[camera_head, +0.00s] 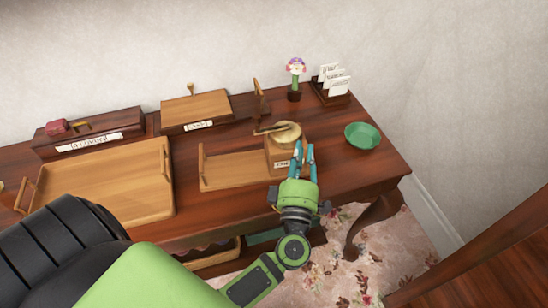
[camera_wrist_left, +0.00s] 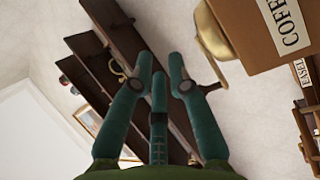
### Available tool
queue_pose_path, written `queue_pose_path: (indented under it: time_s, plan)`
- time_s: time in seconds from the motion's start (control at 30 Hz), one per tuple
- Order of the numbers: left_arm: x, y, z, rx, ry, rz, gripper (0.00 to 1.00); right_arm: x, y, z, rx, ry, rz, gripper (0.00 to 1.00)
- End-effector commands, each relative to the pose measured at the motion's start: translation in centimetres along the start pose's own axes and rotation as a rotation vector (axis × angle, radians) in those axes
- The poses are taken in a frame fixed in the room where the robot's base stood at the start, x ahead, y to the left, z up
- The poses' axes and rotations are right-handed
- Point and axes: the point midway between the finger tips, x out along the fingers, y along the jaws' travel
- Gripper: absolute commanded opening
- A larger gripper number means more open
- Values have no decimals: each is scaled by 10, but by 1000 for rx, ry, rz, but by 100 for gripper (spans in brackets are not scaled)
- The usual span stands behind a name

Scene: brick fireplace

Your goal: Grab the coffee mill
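The coffee mill (camera_head: 277,154) stands on the dark wooden table, right of the middle. It is a wooden box with a brass bowl on top, a crank handle and a small label. In the left wrist view the mill's box (camera_wrist_left: 262,48), labelled COFFEE, and its brass part show at the upper right, partly cut off. My left gripper (camera_head: 304,147) is at the mill's right front side. Its teal fingers are apart with nothing between them. In the left wrist view the fingers (camera_wrist_left: 160,66) are left of the mill. My right gripper is not in view.
A wooden tray (camera_head: 105,206) lies left, and a smaller tray (camera_head: 232,172) lies against the mill's left side. A green bowl (camera_head: 362,136), flower vase (camera_head: 294,92) and card holder (camera_head: 330,95) stand right and behind. Labelled boxes (camera_head: 195,108) line the back. The table's front right is clear.

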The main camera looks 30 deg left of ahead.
Motion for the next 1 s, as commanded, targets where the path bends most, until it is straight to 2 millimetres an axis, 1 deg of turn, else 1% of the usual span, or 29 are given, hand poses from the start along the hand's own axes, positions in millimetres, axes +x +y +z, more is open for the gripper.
queue_pose_path:
  time_s: [0.03,0.1,0.23,0.33,0.47,0.57,0.7,0.8,0.9,1.0]
  plan:
    - [1,-3,-14,-71,81,-44,18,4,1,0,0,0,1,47]
    - [0,-9,-29,-149,172,-112,18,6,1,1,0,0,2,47]
    - [-5,-21,-44,-235,273,-208,18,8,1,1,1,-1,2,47]
    - [-4,-25,-49,-258,303,-241,18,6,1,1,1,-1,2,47]
    - [9,-28,-54,-260,309,-247,18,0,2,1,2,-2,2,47]
    - [20,-30,-55,-259,308,-245,18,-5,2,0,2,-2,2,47]
    - [42,-33,-58,-258,308,-244,18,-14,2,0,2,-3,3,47]
    - [53,-39,-61,-259,307,-245,18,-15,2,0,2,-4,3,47]
    - [59,-42,-62,-260,307,-246,18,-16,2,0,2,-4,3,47]
    - [60,-43,-62,-260,307,-247,18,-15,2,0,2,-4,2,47]
